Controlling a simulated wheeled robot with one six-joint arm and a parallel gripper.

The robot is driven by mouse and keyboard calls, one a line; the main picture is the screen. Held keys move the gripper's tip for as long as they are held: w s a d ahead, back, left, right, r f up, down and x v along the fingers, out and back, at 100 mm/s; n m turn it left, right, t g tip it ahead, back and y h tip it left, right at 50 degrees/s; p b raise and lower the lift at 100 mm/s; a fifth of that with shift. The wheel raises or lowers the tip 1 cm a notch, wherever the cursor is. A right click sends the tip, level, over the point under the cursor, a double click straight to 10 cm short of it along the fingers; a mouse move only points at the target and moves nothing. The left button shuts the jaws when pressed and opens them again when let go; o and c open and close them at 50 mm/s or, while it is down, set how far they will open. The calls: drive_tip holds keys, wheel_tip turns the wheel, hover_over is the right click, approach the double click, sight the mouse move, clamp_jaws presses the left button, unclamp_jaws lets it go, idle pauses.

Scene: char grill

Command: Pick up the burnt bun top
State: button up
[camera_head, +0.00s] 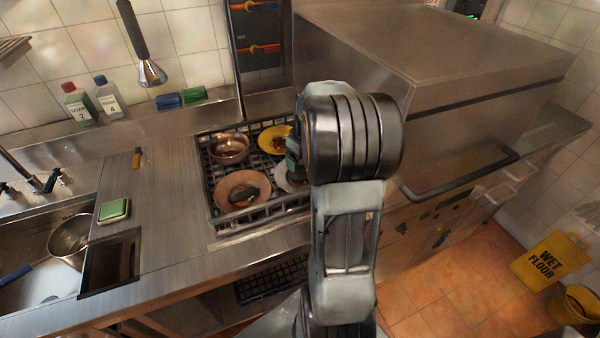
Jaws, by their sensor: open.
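A dark, blackened piece (243,196) lies on a pinkish-brown plate (232,181) in the front left of the dish rack. It may be the burnt bun top, but it is too small to tell. A brown scrap (279,143) lies on a yellow plate (267,134) at the back right. My gripper (293,160) shows only in part at the left side of my arm, over the right part of the rack. It is open, and its fingertips are mostly hidden by my arm.
The dish rack (213,212) also holds a copper bowl (229,146) and a pale plate (284,180), partly hidden. A sink (22,303) with a metal pan (70,238) is at left. A large steel hood machine (440,50) stands right. Counter left of the rack is mostly clear.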

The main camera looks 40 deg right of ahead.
sight(300, 171)
drive_tip(key=f, duration=0.3)
drive_tip(key=f+p, duration=0.1)
drive_tip(key=shift+w+a+f, duration=0.15)
drive_tip(key=shift+w+f, duration=0.2)
drive_tip(key=shift+f, duration=0.05)
drive_tip(key=shift+s+a+f, duration=0.1)
drive_tip(key=shift+f, duration=0.45)
drive_tip(key=shift+c, duration=0.4)
